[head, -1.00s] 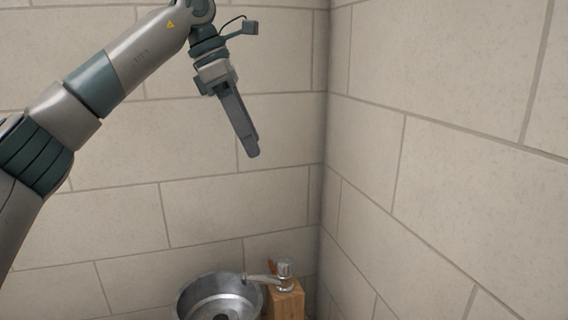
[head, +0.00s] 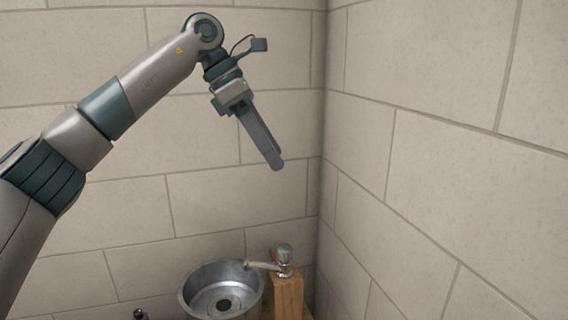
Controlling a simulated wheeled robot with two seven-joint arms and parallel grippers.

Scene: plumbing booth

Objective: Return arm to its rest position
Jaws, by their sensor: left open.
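My left arm comes in from the left and is raised in front of the tiled back wall. My left gripper (head: 275,165) hangs from its wrist, pointing down and slightly right, with nothing at its fingertips. It is seen side-on, so the fingers overlap; it is open. It is well above the metal basin (head: 189,298) and the faucet (head: 284,255), touching neither. My right gripper is not in view.
The round basin stands low at the back, with a dark drain. The faucet sits on a wooden block (head: 289,298) to its right. A small dark object (head: 140,314) shows at the bottom edge. Tiled walls (head: 440,140) meet in a corner right of the gripper.

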